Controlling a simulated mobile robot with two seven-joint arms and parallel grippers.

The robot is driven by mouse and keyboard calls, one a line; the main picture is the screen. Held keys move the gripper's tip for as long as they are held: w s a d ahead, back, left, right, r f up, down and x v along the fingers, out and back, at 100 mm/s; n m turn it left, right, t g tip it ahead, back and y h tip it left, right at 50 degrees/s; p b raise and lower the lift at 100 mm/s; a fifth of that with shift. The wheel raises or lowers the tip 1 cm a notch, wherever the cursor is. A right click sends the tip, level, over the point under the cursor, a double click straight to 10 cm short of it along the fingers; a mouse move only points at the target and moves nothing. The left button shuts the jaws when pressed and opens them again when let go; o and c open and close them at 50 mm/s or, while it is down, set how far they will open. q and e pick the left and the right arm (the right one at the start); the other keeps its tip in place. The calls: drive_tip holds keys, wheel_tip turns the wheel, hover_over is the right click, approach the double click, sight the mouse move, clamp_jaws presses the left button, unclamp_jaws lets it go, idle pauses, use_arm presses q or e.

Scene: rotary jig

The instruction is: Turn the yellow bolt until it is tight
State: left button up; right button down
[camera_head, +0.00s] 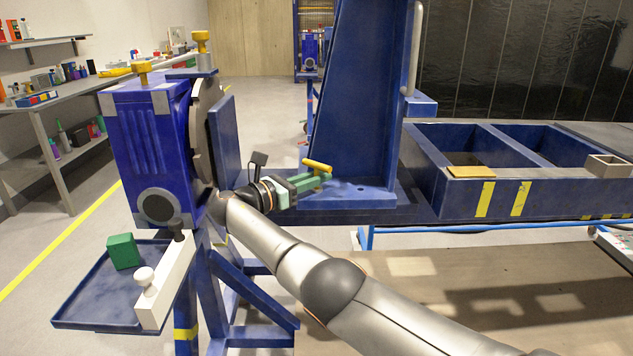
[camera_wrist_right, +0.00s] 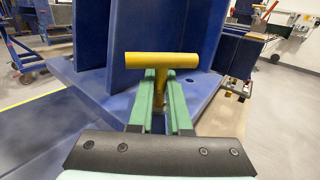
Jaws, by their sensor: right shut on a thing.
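The yellow bolt (camera_head: 317,166) has a T-shaped handle and stands at the blue bracket of the jig (camera_head: 362,192). In the right wrist view the yellow bolt (camera_wrist_right: 161,61) shows its crossbar lying level across the picture, with its stem going down between my fingers. My right gripper (camera_head: 308,181) has green fingers and comes in from the left side of the bolt. In the right wrist view my right gripper (camera_wrist_right: 160,88) is shut on the stem just under the crossbar. The stem's lower end is hidden by the fingers. My left gripper is not in view.
A blue drive housing (camera_head: 150,130) with yellow knobs stands left of the bracket. A blue tray (camera_head: 90,300) holds a green block (camera_head: 123,251). A blue frame with open bays (camera_head: 540,190) lies at the right. Shelves (camera_head: 60,105) line the left wall.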

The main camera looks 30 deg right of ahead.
drive_tip(key=shift+d, duration=0.15)
drive_tip(key=c, duration=0.9)
unclamp_jaws()
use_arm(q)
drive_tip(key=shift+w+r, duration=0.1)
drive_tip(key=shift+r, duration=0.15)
